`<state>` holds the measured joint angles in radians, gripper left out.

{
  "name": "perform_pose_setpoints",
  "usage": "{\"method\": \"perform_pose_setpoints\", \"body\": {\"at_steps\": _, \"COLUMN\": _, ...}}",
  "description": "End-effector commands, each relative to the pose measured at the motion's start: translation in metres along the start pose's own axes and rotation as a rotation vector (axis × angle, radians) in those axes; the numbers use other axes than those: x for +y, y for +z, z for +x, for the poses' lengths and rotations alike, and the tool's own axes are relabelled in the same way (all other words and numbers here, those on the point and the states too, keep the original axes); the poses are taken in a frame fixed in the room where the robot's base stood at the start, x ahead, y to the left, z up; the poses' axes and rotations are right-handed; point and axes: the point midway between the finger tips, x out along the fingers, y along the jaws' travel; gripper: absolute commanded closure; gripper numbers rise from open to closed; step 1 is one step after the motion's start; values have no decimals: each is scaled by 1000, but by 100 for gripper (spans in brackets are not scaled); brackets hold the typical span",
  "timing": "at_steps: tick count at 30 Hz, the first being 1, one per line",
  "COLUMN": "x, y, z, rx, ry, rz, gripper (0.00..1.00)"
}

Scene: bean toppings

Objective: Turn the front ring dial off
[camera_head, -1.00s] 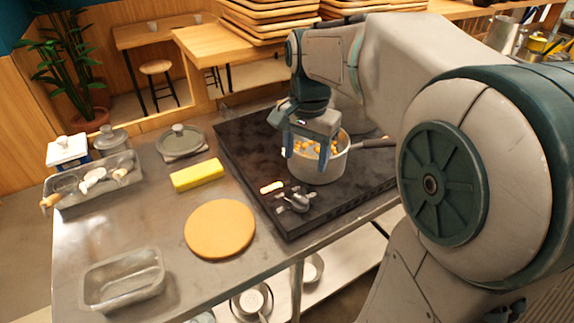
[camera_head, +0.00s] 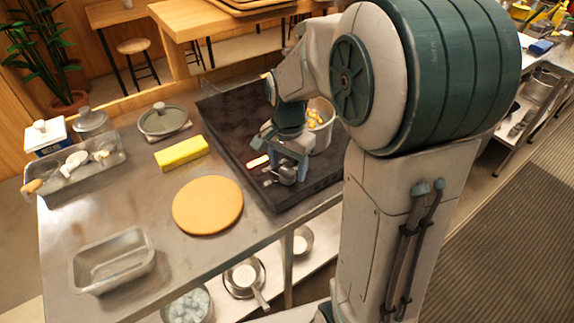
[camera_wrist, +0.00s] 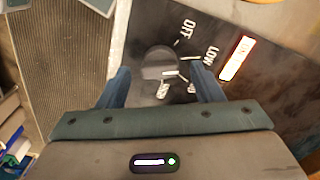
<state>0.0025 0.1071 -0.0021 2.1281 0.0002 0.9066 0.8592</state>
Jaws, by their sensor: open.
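The stove (camera_head: 228,130) is a black slab with its controls at the near edge. In the wrist view a round grey dial (camera_wrist: 158,62) lies between my open fingers, beside printed OFF and LOW labels. My gripper (camera_head: 285,172) is over the controls in the head view and hides much of them; the wrist view shows its two blue fingers (camera_wrist: 162,80) on either side of the dial. I cannot tell whether they touch it. A lit bar (camera_wrist: 237,58) glows beside the labels and also shows in the head view (camera_head: 257,161). Which ring it belongs to is unclear.
A pot (camera_head: 322,138) of beans stands on the stove behind my gripper, partly hidden by my arm. A round board (camera_head: 207,205), a yellow block (camera_head: 181,153) and an empty metal tray (camera_head: 112,262) lie on the counter to the left.

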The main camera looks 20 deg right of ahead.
Motion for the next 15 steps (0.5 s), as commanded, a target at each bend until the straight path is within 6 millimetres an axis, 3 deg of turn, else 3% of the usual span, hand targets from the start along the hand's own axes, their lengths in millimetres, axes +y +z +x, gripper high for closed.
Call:
{"method": "perform_pose_setpoints", "body": {"at_steps": 10, "x": 0, "y": 0, "z": 5, "rx": 0, "ry": 0, "rz": 0, "gripper": 40}}
{"method": "perform_pose_setpoints", "body": {"at_steps": 11, "x": 0, "y": 0, "z": 5, "rx": 0, "ry": 0, "rz": 0, "gripper": 46}}
{"method": "perform_pose_setpoints", "body": {"at_steps": 15, "x": 0, "y": 0, "z": 4, "rx": 0, "ry": 0, "rz": 0, "gripper": 84}}
